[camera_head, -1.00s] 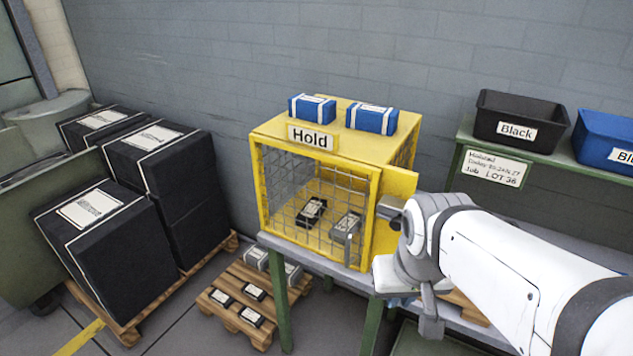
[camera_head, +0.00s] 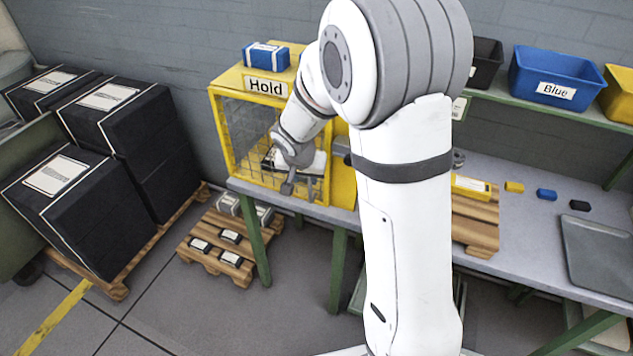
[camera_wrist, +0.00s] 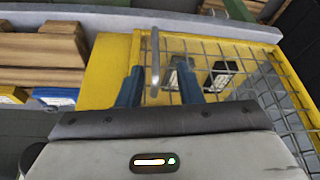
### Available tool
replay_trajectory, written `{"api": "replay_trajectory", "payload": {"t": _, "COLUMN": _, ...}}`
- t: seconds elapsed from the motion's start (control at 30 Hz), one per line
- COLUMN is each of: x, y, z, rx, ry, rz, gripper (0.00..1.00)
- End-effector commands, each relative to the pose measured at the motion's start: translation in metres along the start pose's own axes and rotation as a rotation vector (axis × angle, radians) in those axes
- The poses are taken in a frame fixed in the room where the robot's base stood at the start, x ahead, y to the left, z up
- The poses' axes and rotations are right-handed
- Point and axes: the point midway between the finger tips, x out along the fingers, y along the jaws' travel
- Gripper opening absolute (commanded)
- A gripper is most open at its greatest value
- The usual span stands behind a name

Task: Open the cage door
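The yellow cage marked "Hold" (camera_head: 215,100) stands on the bench, its mesh door (camera_head: 240,120) shut across the front. My gripper (camera_head: 287,180) is in front of the door's lower right, and my arm hides part of the cage. In the wrist view, my gripper's two blue fingers (camera_wrist: 160,77) are apart. The grey upright handle (camera_wrist: 155,62) shows between the fingertips, in front of the door mesh (camera_wrist: 203,47). I cannot tell whether either finger touches it. Dark and grey labelled boxes (camera_wrist: 221,75) show behind the mesh.
A blue box (camera_head: 265,57) lies on the cage roof. A low pallet (camera_head: 213,262) with small boxes stands on the floor, with black crates (camera_head: 65,215) stacked at left. Blue (camera_head: 560,75) and yellow bins stand on the shelf at right. Floor in front is partly clear.

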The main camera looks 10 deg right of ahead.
Motion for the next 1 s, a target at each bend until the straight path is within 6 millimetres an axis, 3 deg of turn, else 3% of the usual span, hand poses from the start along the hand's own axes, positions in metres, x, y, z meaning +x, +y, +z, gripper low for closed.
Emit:
{"api": "replay_trajectory", "payload": {"t": 0.5, "x": 0.071, "y": 0.015, "z": -0.006, "rx": 0.027, "ry": -0.001, "rz": 0.012, "gripper": 0.33}}
{"api": "replay_trajectory", "payload": {"t": 0.87, "x": 0.077, "y": 0.016, "z": -0.006, "rx": 0.028, "ry": -0.001, "rz": 0.012, "gripper": 0.33}}
{"api": "replay_trajectory", "payload": {"t": 1.0, "x": 0.077, "y": 0.016, "z": -0.006, "rx": 0.029, "ry": -0.001, "rz": 0.012, "gripper": 0.22}}
